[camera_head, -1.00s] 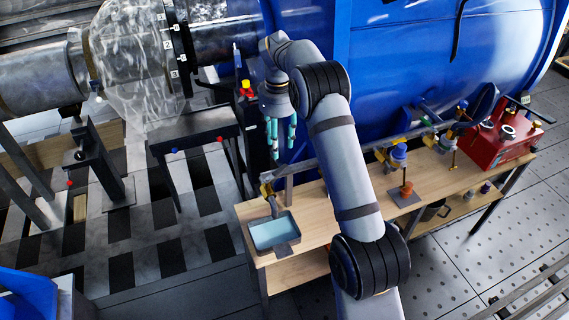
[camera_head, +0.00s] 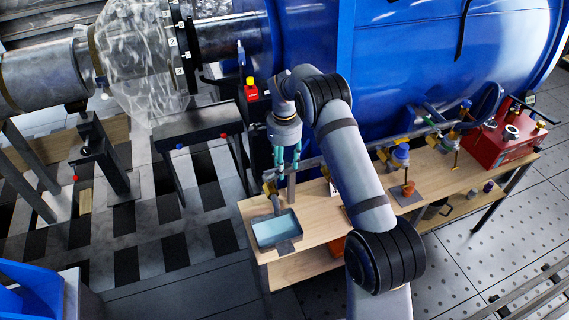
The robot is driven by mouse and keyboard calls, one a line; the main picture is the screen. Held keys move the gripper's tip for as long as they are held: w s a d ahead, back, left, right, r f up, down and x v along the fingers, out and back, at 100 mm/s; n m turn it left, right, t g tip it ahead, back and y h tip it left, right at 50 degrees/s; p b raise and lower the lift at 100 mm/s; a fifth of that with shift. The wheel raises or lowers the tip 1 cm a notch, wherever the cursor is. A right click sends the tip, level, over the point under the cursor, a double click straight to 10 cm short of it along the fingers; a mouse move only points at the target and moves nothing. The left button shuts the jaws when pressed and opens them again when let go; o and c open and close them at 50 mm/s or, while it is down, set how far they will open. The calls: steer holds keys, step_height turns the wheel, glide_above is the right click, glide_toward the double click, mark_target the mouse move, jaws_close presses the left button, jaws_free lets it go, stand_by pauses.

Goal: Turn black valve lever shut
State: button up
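My gripper (camera_head: 287,163), with teal fingers, points down over the left end of the wooden bench. Its fingers are apart and nothing shows between them. A yellow valve part (camera_head: 269,187) on the bench pipe is just below and left of the fingertips, above a tray. I cannot tell whether the fingers touch it. I cannot make out a black lever there; the fingers and small size hide detail. A black bar-like handle (camera_head: 530,112) shows on the red box at the far right, well away from my gripper.
A grey tray of pale blue liquid (camera_head: 290,243) sits on the wooden bench (camera_head: 318,226). A pipe with more yellow valves (camera_head: 384,154) runs along the bench before the large blue tank (camera_head: 420,60). The red box (camera_head: 500,140) stands at the right end. My arm crosses the bench's middle.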

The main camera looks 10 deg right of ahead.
steer(key=shift+c, duration=1.1)
steer(key=c, duration=0.8)
jaws_close()
